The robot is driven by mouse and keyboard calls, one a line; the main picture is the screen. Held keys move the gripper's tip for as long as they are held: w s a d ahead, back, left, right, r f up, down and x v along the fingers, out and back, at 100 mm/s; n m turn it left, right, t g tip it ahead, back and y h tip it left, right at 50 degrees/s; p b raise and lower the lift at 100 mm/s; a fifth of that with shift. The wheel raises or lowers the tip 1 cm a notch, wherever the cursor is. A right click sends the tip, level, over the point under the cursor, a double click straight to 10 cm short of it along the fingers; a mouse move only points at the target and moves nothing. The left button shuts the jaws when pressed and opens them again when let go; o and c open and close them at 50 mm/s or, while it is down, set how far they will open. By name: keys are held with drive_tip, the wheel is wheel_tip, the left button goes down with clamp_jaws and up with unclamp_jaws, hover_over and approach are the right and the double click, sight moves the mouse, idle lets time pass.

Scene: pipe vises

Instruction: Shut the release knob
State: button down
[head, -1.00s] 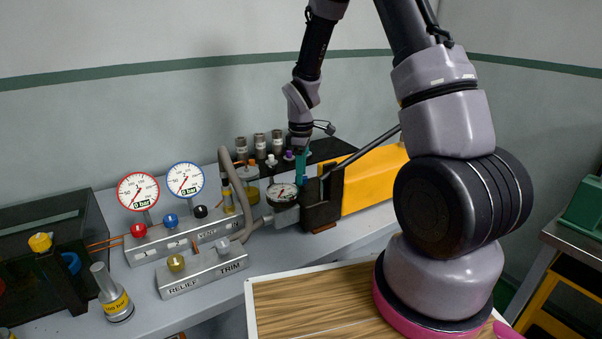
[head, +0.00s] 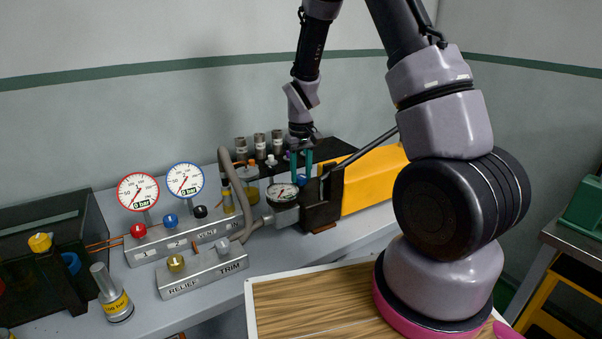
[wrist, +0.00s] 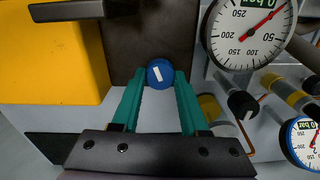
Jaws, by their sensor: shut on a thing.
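The release knob is a small round blue knob (wrist: 160,74) with a white mark that lies nearly upright in the wrist view, tilted slightly. It sits by the dark block (head: 318,208) at the end of the yellow pump body, and it also shows in the head view (head: 302,181), partly hidden by the fingers. My gripper (wrist: 160,80) has its teal fingertips on either side of the knob, shut on it. In the head view my gripper (head: 301,176) points straight down over the knob.
A round gauge (head: 283,192) stands just left of the knob. A dark lever (head: 362,150) slants up to the right over the yellow body (head: 375,180). A valve block with two dial gauges (head: 186,179) and several metal cylinders (head: 259,145) stand nearby.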

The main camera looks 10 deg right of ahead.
sight(301, 175)
drive_tip(key=shift+w+m, duration=0.1)
drive_tip(key=shift+m, duration=1.9)
drive_tip(key=shift+c, duration=2.1)
unclamp_jaws()
drive_tip(key=shift+r, duration=0.1)
wheel_tip(301, 175, up, 11)
